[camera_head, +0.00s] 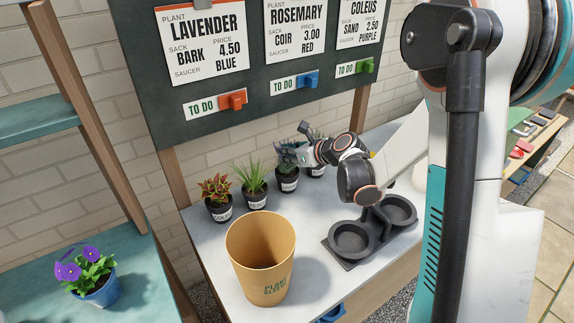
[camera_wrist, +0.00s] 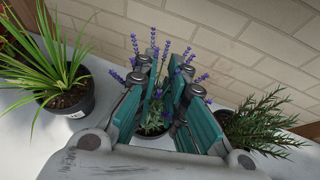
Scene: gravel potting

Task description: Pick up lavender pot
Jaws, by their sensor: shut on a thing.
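The lavender pot (camera_head: 287,183) is a small dark pot with a white label, at the back of the white table between two other plants. My gripper (camera_head: 292,154) reaches in from the right and is shut on it, largely covering the plant in the head view. In the wrist view the lavender (camera_wrist: 156,115), with purple flower spikes, stands between the teal fingers of my gripper (camera_wrist: 163,95). The fingers hide the pot's sides. I cannot tell whether its base touches the table.
A grassy plant (camera_head: 254,190) and a red-leaved plant (camera_head: 217,207) stand left of it, and a rosemary-like plant (camera_wrist: 255,125) stands close on the right. A tan bin (camera_head: 260,250) and a black two-cup holder (camera_head: 352,240) stand nearer. The order board (camera_head: 240,100) rises behind.

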